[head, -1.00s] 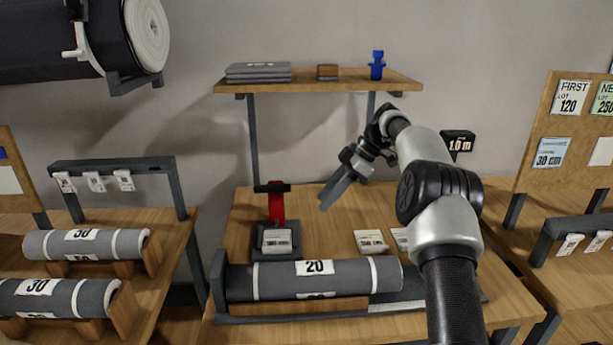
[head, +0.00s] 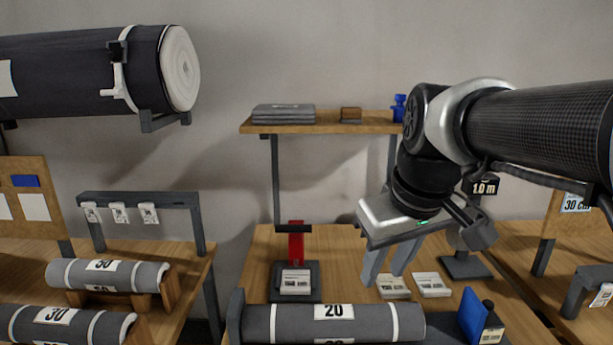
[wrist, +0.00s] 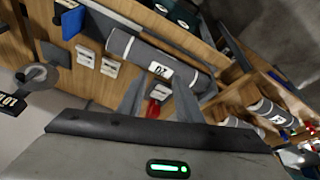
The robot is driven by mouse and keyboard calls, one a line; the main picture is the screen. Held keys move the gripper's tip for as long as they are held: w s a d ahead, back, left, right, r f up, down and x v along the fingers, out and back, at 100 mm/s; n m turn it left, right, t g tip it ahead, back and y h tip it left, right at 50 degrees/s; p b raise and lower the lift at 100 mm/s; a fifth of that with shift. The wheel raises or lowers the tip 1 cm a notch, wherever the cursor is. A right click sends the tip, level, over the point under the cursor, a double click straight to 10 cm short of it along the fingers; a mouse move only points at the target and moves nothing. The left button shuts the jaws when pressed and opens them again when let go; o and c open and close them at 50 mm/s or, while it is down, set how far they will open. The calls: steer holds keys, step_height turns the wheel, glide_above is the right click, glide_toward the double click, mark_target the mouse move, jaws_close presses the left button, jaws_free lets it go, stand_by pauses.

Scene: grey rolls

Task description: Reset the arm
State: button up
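My arm (head: 540,125) reaches in from the right edge of the head view and bends down at its wrist. My gripper (head: 385,277) points down over the middle table, behind the roll marked 20 (head: 285,323). Its two grey fingers are apart with nothing between them. In the wrist view my gripper (wrist: 158,85) shows the same spread fingers, with the marked roll (wrist: 125,45) beyond them. Part of the table behind my gripper is hidden.
Two card stacks (head: 431,285) lie below my gripper. A red-handled device (head: 296,245) stands left of it, and a blue box (head: 474,314) stands right of the roll. A shelf (head: 330,127) is behind. A large dark roll (head: 70,75) hangs at upper left.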

steer(key=s+d+f+m+t, duration=0.15)
steer(key=s+f+m, duration=0.35)
steer(key=s, duration=0.5)
step_height(320, 180, up, 15)
steer(key=n+p, duration=0.1)
steer(key=p, duration=1.4)
steer(key=shift+s+d+h+p, duration=0.25)
steer(key=shift+d+h+p, duration=0.05)
steer(key=shift+h+p, duration=0.1)
